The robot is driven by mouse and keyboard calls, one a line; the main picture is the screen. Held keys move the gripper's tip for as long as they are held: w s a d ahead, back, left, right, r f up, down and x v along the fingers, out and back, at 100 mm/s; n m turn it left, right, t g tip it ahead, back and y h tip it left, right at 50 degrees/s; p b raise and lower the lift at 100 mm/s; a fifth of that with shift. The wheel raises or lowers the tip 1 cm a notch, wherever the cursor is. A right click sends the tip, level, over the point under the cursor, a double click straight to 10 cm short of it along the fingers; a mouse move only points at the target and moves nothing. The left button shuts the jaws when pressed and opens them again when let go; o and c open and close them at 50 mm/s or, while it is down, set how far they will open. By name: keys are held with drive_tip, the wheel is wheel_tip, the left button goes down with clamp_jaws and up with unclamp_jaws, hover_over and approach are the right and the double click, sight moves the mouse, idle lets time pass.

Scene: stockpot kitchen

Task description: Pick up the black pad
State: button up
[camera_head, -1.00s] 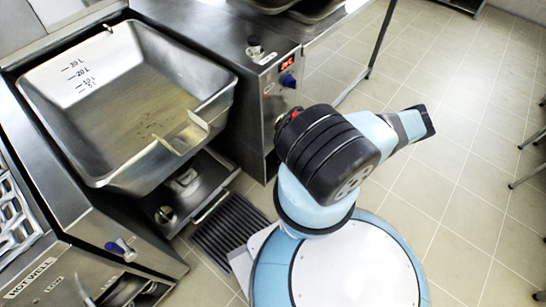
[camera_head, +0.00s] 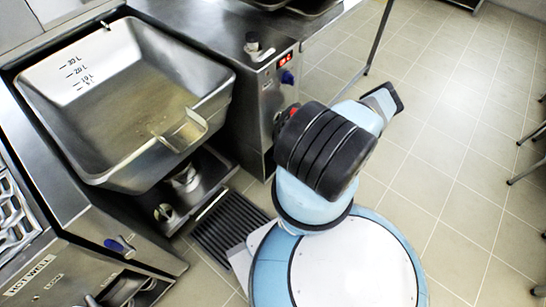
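I cannot make out a black pad for sure in the head view. A small dark and pale item (camera_head: 256,46) sits on the steel counter beside the basin, too small to identify. A dark ribbed grate (camera_head: 231,227) lies on the floor in front of the unit, partly covered by my base. My arm stands over my round base at the middle, its black joint toward the camera and a blue link reaching up and right. My gripper's fingers do not show.
A tilted steel basin (camera_head: 75,128) with volume marks fills the left. A steel cabinet (camera_head: 262,110) with a red display and blue knob stands close to my arm. Open tiled floor (camera_head: 450,160) lies to the right, with chair or stool legs (camera_head: 528,158) at the right edge.

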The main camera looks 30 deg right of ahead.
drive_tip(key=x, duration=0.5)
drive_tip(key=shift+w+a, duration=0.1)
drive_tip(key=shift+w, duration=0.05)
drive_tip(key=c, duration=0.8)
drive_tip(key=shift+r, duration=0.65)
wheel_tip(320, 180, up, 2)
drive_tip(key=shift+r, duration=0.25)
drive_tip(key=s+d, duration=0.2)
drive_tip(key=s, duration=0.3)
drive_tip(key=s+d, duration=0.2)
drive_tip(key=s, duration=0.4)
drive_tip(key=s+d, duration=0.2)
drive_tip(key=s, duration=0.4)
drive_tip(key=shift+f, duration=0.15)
